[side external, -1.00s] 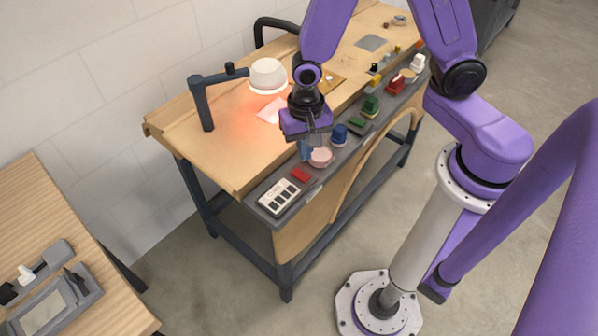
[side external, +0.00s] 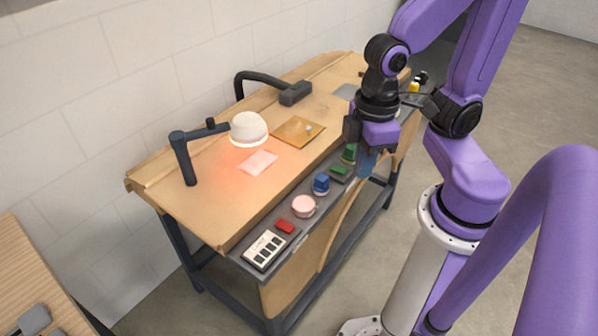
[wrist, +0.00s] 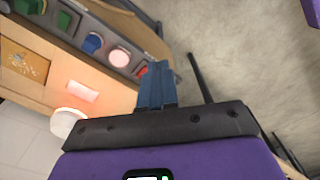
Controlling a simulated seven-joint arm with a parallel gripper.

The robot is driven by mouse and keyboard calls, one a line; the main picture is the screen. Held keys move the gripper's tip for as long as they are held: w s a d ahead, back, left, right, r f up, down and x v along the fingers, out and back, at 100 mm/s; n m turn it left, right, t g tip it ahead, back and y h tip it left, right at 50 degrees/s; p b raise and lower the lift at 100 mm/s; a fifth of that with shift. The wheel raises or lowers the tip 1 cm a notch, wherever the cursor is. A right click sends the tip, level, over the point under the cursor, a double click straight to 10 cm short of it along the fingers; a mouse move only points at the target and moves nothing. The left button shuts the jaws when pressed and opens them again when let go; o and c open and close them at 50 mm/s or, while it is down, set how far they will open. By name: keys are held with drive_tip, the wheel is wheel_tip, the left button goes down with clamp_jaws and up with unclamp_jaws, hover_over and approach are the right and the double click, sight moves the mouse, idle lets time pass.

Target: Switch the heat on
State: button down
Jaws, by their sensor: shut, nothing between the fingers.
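A white dome lamp (side external: 248,128) on a dark bent stand (side external: 187,158) glows red-orange over a pink sheet (side external: 258,162) on the bench. Along the bench's front strip are a white panel with black switches (side external: 264,249), a red button (side external: 285,227), a pink round knob (side external: 304,206), a blue knob (side external: 321,184) and green controls (side external: 339,171). My gripper (side external: 367,163) is shut and empty, its blue fingers near the green controls at the strip's front side. In the wrist view the fingers (wrist: 155,84) are together, with the pink knob (wrist: 119,57) beyond them; contact is not visible.
A tan square plate (side external: 298,131) lies on the wooden bench (side external: 215,208), with a dark curved arm (side external: 262,80) behind it. My gripper and arm hide part of the strip's far end. A second wooden table (side external: 30,270) stands at the lower left. The floor in front is clear.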

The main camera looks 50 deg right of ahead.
drive_tip(key=shift+s+d+r+n, duration=0.35)
drive_tip(key=shift+s+d+n, duration=0.05)
drive_tip(key=shift+s+n, duration=0.2)
drive_tip(key=shift+s+d+r+n, duration=0.35)
drive_tip(key=shift+s+n, duration=0.15)
drive_tip(key=shift+n, duration=0.1)
drive_tip(key=shift+w, duration=0.1)
drive_tip(key=m, duration=3.1)
hover_over(282, 222)
wheel_tip(282, 222, down, 8)
wheel_tip(282, 222, down, 14)
drive_tip(key=shift+r, duration=0.1)
